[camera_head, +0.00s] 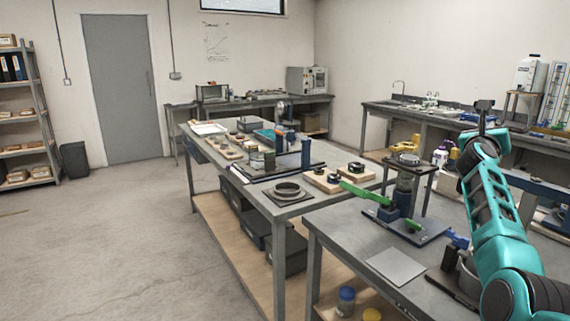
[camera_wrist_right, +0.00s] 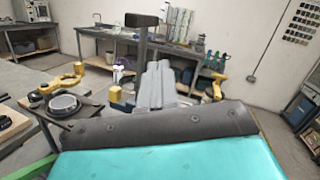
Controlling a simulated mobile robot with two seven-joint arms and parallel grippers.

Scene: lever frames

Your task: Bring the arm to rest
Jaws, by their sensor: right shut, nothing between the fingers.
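My right arm, teal with dark joints, rises at the right of the head view. Its dark gripper (camera_head: 484,106) is at the top, shut and empty, raised above the bench and apart from everything on it. In the wrist view the dark gripper (camera_wrist_right: 142,22) stands up in front of the room. A lever device with a green lever (camera_head: 365,194) stands on a dark base plate (camera_head: 432,234) on the near bench, left of my arm. The lever slants up to the left. In the wrist view a green bar shows at the lower left edge. My left gripper is in neither view.
The near bench (camera_head: 345,248) carries a grey square plate (camera_head: 396,266) and dark parts beside my arm. A longer bench behind holds a round ring on a plate (camera_head: 287,191) and wooden blocks. The floor (camera_head: 120,240) at left is clear. A sink bench runs along the right wall.

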